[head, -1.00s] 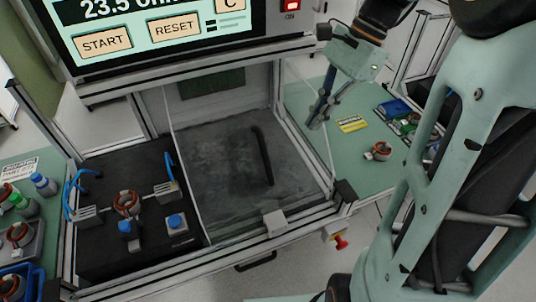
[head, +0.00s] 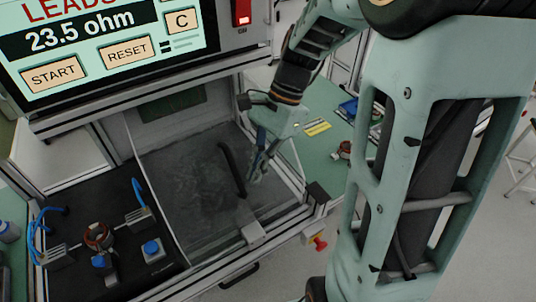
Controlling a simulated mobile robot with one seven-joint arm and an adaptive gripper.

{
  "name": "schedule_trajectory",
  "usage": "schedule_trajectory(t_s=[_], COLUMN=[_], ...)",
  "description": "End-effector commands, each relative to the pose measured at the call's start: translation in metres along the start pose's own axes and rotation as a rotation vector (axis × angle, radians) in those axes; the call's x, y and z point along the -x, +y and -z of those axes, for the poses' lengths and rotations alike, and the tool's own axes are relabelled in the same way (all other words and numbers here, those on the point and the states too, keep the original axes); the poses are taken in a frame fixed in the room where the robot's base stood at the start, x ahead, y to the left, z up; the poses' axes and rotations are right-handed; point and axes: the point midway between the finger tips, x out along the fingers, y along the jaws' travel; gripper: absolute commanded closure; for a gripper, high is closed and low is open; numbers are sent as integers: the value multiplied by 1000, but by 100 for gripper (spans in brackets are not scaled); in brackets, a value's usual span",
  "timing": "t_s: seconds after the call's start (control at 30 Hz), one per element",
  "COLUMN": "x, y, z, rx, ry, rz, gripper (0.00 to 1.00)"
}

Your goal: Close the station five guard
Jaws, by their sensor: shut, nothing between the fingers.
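The station guard (head: 180,185) is a clear sliding panel with a black upright bar handle (head: 231,168). It stands over the right half of the station, and the left half with the test fixture is uncovered. A stator (head: 97,236) with copper windings sits in the black fixture between blue-cabled contacts. My gripper (head: 253,176) is shut and empty, pointing down just right of the handle. I cannot tell whether it touches the handle or the panel.
A screen (head: 110,45) reading 23.5 ohm hangs above the station, with a red switch (head: 242,12) beside it. A green side table (head: 325,110) at the right holds a yellow label (head: 317,128), a blue bin (head: 349,108) and another stator (head: 345,149). A metal frame post borders the guard's right side.

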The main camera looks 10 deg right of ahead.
Motion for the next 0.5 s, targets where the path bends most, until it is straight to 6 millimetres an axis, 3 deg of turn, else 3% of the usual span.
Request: schedule_trajectory(t_s=[0.17, 0.5], x=[-3, -3], y=[0, 0], z=[-10, -11], rx=[-1, -1], ry=[1, 0], rz=[1, 1], gripper=[100, 100])
